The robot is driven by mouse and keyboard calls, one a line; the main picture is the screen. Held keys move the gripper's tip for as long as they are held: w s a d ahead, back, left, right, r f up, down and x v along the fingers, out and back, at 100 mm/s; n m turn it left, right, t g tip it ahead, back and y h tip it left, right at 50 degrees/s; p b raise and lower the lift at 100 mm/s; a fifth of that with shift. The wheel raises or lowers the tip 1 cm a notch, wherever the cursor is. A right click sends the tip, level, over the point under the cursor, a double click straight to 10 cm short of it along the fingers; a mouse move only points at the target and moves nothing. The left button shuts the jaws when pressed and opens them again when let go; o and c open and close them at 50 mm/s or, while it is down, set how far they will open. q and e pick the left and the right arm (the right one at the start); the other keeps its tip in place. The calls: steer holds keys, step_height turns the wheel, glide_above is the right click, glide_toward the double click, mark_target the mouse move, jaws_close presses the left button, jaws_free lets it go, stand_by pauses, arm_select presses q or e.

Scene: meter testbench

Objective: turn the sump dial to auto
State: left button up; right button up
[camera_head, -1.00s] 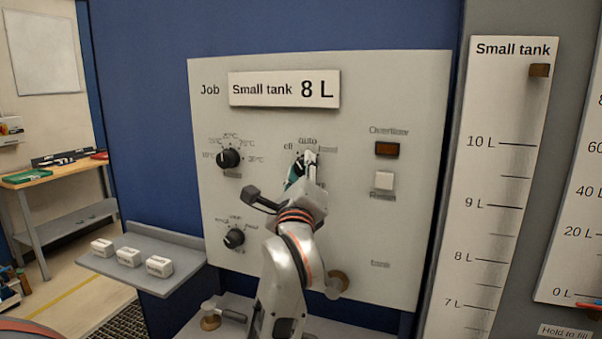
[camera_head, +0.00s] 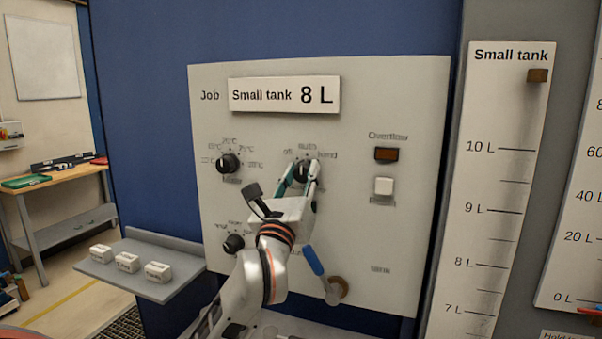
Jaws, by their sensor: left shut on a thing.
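The sump dial (camera_head: 301,168) is a black knob in the middle of the grey panel, with the marks off, auto and hand around its top. My left gripper (camera_head: 302,171) reaches up to it from below, one finger on each side, and is shut on the knob. The fingers cover part of the knob, so I cannot tell where its pointer stands. The name under it is hidden. My right gripper is not in view.
A temperature dial (camera_head: 228,163) and a lower dial (camera_head: 234,243) sit to the left. A brown Overflow lamp (camera_head: 387,154) and a white button (camera_head: 384,186) are at the right. A blue-handled lever (camera_head: 314,261) stands below. A shelf (camera_head: 158,287) holds white blocks.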

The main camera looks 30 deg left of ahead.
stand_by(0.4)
arm_select(q)
steer(key=o, duration=1.1)
steer(key=shift+w, duration=0.1)
steer(key=v, duration=0.7)
steer(key=shift+s, duration=0.35)
steer(key=shift+f, duration=0.1)
